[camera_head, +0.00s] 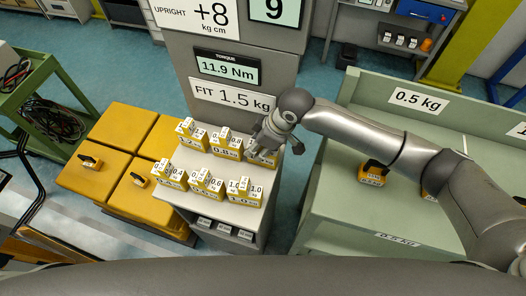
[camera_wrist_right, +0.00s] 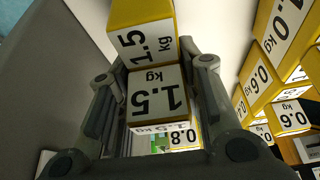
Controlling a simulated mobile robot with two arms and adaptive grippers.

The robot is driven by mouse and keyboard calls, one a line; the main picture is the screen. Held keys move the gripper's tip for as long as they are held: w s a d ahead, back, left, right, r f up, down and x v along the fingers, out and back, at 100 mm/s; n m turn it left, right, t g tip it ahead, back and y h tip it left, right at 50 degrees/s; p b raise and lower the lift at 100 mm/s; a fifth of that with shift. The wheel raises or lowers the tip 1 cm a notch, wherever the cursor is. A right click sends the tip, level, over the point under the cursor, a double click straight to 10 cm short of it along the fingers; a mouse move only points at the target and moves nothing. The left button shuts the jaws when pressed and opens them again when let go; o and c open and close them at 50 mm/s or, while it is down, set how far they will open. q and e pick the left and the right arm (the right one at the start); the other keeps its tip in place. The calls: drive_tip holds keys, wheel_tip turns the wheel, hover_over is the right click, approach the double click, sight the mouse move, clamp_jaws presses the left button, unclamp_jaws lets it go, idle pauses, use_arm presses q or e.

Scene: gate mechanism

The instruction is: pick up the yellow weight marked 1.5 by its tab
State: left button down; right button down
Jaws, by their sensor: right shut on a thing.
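The yellow weight marked 1.5 (camera_wrist_right: 141,14) shows large in the right wrist view, with white 1.5 kg labels on its faces. In the head view the weight (camera_head: 263,160) stands at the back right of the shelf, mostly covered by my right gripper. My right gripper (camera_head: 268,138) comes down on it from above. In the wrist view the gripper's (camera_wrist_right: 156,78) two dark fingers lie on either side of the labelled tab and are shut on it. I cannot tell whether the weight is off the shelf. My left gripper is not in view.
Other yellow weights stand close by on the shelf, including the 1.0 one (camera_head: 243,193) in front and the 0.8 one (camera_head: 225,148) to the left. A panel reading FIT 1.5 kg (camera_head: 232,94) rises behind. A green bench (camera_head: 330,200) stands to the right.

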drive_tip(key=shift+w+a+r, duration=0.1)
drive_tip(key=shift+w+r, duration=0.05)
drive_tip(key=shift+r, duration=0.05)
idle(0.3)
